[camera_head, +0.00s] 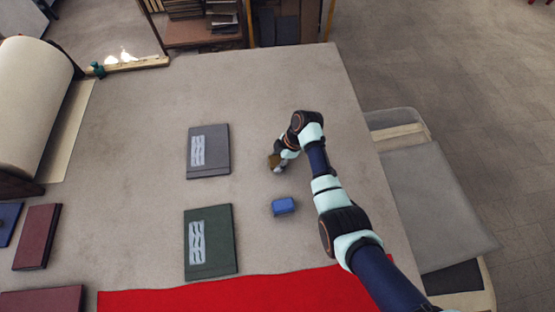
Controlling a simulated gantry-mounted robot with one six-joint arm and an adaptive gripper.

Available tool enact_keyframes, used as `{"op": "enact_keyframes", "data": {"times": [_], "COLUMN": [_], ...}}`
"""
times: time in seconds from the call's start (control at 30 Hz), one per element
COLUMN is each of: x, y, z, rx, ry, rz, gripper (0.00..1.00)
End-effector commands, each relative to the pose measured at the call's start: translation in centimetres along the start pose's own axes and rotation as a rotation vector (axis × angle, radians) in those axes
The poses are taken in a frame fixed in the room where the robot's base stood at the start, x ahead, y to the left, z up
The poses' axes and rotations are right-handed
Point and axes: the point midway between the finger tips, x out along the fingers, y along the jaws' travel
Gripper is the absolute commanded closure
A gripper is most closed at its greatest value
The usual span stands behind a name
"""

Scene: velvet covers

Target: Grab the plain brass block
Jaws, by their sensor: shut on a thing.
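The plain brass block (274,161) shows as a small brownish-gold shape at the end of my arm, over the grey table to the right of the grey book. My gripper (277,166) is shut on it. The arm's wrist hides part of the block and most of the fingers. I cannot tell whether the block touches the table or is held just above it.
A blue block (284,206) lies just below my gripper. A grey book (208,151) and a green book (210,242) lie to the left. Red cloth (240,292) covers the front edge. A large roll (35,105) stands at the far left. The table's back middle is clear.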

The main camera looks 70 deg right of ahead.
Motion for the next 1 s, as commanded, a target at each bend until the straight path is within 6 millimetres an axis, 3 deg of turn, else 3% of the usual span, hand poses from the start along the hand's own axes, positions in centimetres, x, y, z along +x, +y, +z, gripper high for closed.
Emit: {"op": "enact_keyframes", "data": {"times": [0.23,0.37,0.47,0.83,1.0], "x": [-0.6,-1.9,-3.9,-14.6,-17.9], "y": [0.1,0.2,0.2,0.2,0.1], "z": [-0.2,-0.8,-1.6,-6.1,-7.4], "rx": [-0.001,-0.003,-0.003,-0.003,0.000], "ry": [0.001,0.001,0.001,0.001,0.000], "rz": [0.004,0.005,0.006,0.006,0.001], "gripper": [1.00,1.00,1.00,1.00,1.00]}}
